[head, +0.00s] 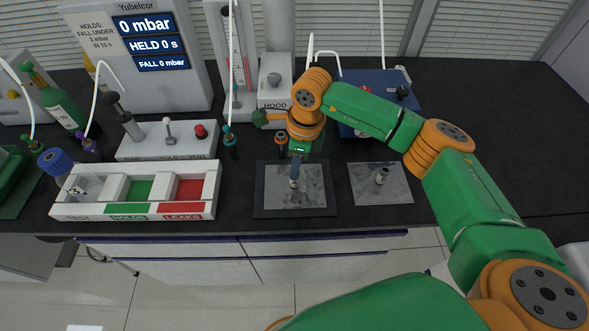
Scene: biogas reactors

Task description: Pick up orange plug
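The orange plug (281,140) is dark with an orange band and stands upright on the black bench, in front of the box marked HOOD. My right gripper (295,180) points down over the grey mat with a dark border, just to the right of and nearer than the plug, apart from it in the picture. Its fingers look narrow and close together, and a small dark-and-light shape shows at their tips. I cannot tell whether they are open or hold it. My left gripper is not in view.
A teal plug (230,141) stands to the left. A white tray (135,211) with green and red compartments lies at front left. A blue box (385,84) is behind my arm. The bench at right is clear.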

